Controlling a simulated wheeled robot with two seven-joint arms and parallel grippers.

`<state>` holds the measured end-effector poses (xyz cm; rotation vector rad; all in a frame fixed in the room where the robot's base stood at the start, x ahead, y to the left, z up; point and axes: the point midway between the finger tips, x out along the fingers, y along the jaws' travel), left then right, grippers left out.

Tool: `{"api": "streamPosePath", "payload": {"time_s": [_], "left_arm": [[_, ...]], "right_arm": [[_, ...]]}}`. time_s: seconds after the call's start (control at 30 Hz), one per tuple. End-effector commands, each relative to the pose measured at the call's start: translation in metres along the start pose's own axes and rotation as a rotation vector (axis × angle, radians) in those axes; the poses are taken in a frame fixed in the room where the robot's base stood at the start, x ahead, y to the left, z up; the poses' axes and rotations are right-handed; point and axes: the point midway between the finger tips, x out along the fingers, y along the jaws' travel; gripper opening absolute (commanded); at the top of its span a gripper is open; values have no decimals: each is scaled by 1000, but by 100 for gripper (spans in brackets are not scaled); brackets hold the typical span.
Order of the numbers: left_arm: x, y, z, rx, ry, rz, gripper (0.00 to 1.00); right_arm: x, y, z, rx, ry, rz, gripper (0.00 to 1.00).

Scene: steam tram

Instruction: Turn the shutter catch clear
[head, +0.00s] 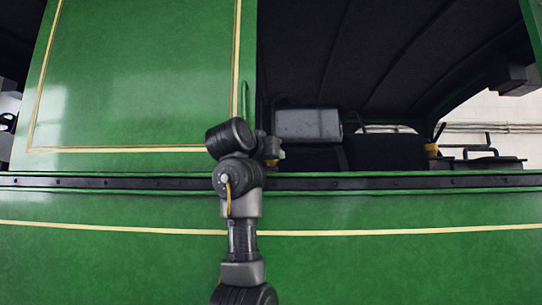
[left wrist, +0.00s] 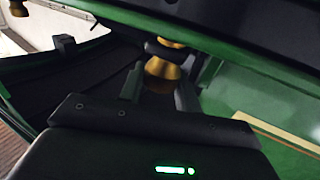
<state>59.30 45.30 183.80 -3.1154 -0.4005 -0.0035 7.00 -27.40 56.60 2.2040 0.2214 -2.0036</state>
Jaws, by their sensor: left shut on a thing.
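The green shutter panel (head: 130,85) with cream lining stands at the left of the window opening in the head view. My left gripper (head: 276,160) is at the sill beside the panel's right edge, mostly hidden by its own wrist. In the left wrist view, the brass catch (left wrist: 164,68) with a dark collar sits between the fingers of my left gripper (left wrist: 160,88), which is shut on it. A small bit of brass also shows beside the gripper in the head view (head: 281,154). The catch's exact turn is hard to tell. My right gripper is out of view.
A dark sill rail (head: 400,182) runs across the green tram side (head: 400,265). Another brass fitting (head: 431,151) stands farther right along the sill.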

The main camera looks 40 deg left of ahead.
Motion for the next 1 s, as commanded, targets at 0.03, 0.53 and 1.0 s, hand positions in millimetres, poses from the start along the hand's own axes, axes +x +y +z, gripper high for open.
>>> {"api": "streamPosePath", "payload": {"time_s": [0.03, 0.53, 1.0], "left_arm": [[0, 0, 0, -1, 0, 5, 10], [0, 2, 3, -6, 1, 277, 10], [0, 2, 2, -1, -3, 583, 10]], "right_arm": [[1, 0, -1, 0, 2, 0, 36], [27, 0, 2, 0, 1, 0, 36], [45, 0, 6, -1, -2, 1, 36]]}}
